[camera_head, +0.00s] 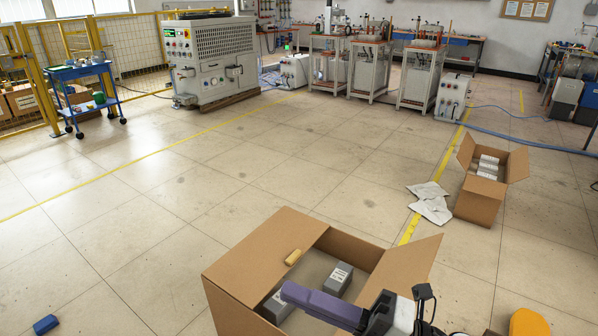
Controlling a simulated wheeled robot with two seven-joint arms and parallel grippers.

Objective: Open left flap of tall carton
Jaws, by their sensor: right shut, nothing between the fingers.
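A brown cardboard carton (228,295) stands on the floor at the bottom middle. Its left flap (268,248) lies over the left part of the top, and a small tan piece (293,257) sits at that flap's inner edge. Its right flap (408,265) stands out to the right. Grey boxes (340,278) show inside through the opening. My right gripper (288,290) comes in from the lower right, with its purple finger part reaching left across the opening. It is shut and empty; whether it touches the flap I cannot tell. My left gripper is not in view.
A second open carton (477,200) with boxes inside stands on the floor at right, with crumpled paper (431,203) beside it. A blue object (45,325) lies on the floor at lower left. The floor left of the near carton is mostly free.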

